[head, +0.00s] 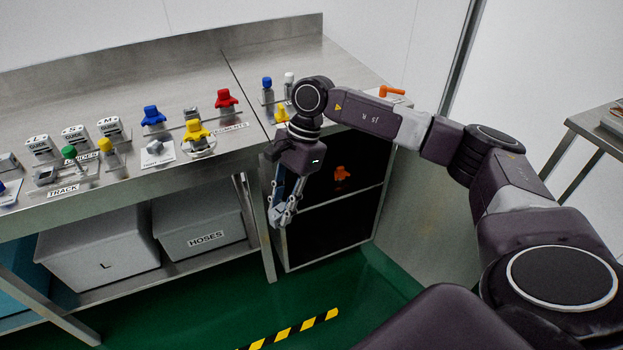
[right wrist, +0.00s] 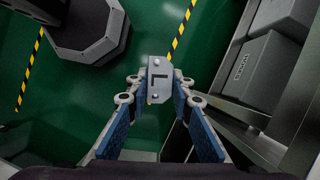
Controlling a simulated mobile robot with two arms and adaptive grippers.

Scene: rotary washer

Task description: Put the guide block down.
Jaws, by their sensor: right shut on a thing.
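My right gripper (head: 282,212) points down in front of the bench edge in the head view, below the bench top. In the right wrist view its fingers (right wrist: 158,88) are shut on a grey guide block (right wrist: 158,70) with a dark L-shaped mark on its face. The block is held at the fingertips, with green floor behind it. In the head view the block is hard to tell from the fingertips. White blocks labelled GUIDE (head: 75,135) stand at the back left of the steel bench (head: 190,85). My left gripper is not in view.
Red, blue and yellow knobs (head: 197,131) stand along the bench, with a TRACK label (head: 63,190) at its front. A dark cabinet (head: 330,215) is behind my right gripper. A bin labelled HOSES (head: 200,228) sits on the lower shelf. A steel table (head: 595,130) stands at right.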

